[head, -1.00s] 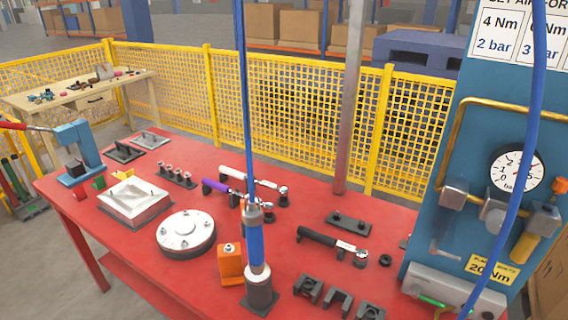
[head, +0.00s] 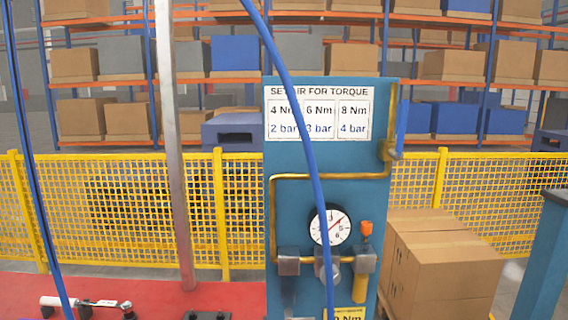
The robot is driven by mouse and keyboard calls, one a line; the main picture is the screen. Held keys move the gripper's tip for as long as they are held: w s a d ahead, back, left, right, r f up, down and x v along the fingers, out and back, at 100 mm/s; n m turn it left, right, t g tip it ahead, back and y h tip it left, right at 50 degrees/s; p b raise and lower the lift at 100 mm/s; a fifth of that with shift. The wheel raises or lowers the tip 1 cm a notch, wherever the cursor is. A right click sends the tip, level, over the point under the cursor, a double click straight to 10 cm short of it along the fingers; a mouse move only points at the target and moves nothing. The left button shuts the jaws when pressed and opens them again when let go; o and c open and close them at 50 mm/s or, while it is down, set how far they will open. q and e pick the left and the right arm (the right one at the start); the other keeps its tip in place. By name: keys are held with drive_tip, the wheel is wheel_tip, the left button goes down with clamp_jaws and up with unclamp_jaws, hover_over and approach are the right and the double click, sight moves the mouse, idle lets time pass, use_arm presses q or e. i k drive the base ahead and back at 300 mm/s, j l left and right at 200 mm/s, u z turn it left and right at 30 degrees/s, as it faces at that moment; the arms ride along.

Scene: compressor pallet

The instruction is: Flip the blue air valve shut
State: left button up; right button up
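The blue air valve (head: 402,126) is at the upper right edge of the blue panel (head: 320,160). Its blue lever stands upright, alongside the vertical run of the brass pipe (head: 393,106), above a metal valve body (head: 390,151). A round pressure gauge (head: 330,225) sits lower on the panel; its red needle points up and right, and its exact reading is too small to tell. Neither of my grippers is in view, and nothing is touching the valve.
A blue hose (head: 299,100) hangs in front of the panel and crosses the torque sign (head: 350,113). Cardboard boxes (head: 440,265) stand right of the panel. A grey post (head: 172,150) rises left of it. The red table (head: 150,290) shows at lower left; a yellow fence (head: 120,210) runs behind.

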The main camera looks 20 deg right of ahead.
sight(396, 153)
drive_tip(key=z, duration=1.25)
